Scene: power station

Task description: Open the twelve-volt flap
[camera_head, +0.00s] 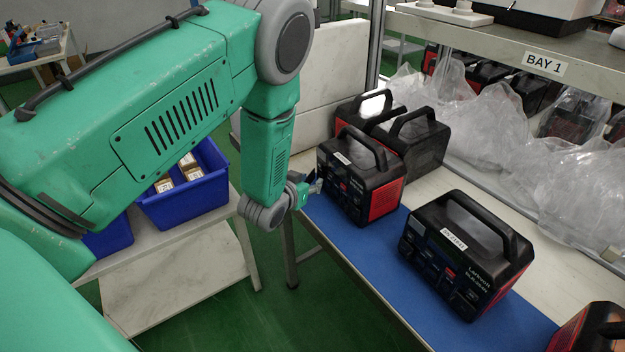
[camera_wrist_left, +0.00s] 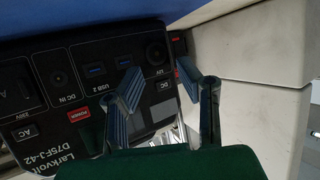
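A black power station with red sides (camera_head: 384,197) stands on the blue mat, its front panel facing my left gripper (camera_head: 306,188). In the left wrist view the panel (camera_wrist_left: 60,128) fills the left part, turned round, with sockets and labels. A round dark fitting (camera_wrist_left: 155,52), which looks like the twelve-volt flap, sits near the panel's edge beside two blue USB ports (camera_wrist_left: 108,68). I cannot tell whether it is open or shut. My left gripper (camera_wrist_left: 163,88) has its two fingers spread with nothing between them, close before the panel near the fitting. My right gripper is not in view.
Another power station (camera_head: 466,255) stands on the blue mat (camera_head: 345,235) nearer the front. Others stand behind and at the lower right (camera_head: 590,330). A pale block wall (camera_head: 320,100) is behind the arm. A blue bin (camera_head: 187,205) sits on the left shelf.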

